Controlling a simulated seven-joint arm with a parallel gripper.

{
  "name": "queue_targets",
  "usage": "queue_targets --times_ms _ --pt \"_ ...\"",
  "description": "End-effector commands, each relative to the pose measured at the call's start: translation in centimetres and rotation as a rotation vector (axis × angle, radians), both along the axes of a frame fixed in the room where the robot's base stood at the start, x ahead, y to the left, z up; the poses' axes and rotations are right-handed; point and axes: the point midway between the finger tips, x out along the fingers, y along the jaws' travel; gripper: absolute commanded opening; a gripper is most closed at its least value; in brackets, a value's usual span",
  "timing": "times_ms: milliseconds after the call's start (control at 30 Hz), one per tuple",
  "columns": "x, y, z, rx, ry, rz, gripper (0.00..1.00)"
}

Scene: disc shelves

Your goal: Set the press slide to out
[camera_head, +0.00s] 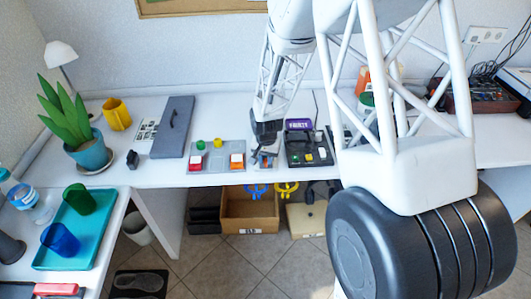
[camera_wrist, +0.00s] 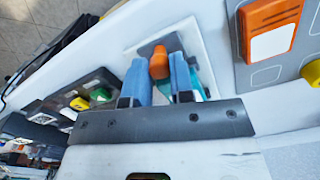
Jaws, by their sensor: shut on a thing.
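In the wrist view, the slide's orange knob (camera_wrist: 159,62) stands on a grey plate with a white surround (camera_wrist: 196,38). My gripper (camera_wrist: 159,70) is shut on the knob, with one blue-grey finger on each side of it. A teal part shows beside the right finger. In the head view, my gripper (camera_head: 266,141) is low over the small slide unit (camera_head: 265,161) on the white table. There the gripper largely hides the knob. I cannot tell the slide's position from any marking.
A grey panel (camera_head: 217,164) with red and orange switches and yellow and green buttons lies close left of the slide unit. A dark button box (camera_head: 307,150) stands close on its right. A grey board with a handle (camera_head: 173,127) lies further left. The table's front edge is near.

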Motion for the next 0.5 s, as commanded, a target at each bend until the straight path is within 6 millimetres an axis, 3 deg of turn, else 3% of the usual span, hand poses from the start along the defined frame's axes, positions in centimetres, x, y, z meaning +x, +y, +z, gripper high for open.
queue_targets --times_ms 367,400,500 --pt "-0.59 -0.03 -0.10 -0.001 0.006 0.000 0.00" --pt "-0.60 -0.04 -0.10 -0.001 0.006 0.000 0.28" --pt "-0.53 -0.03 -0.08 -0.001 0.004 0.000 0.44"
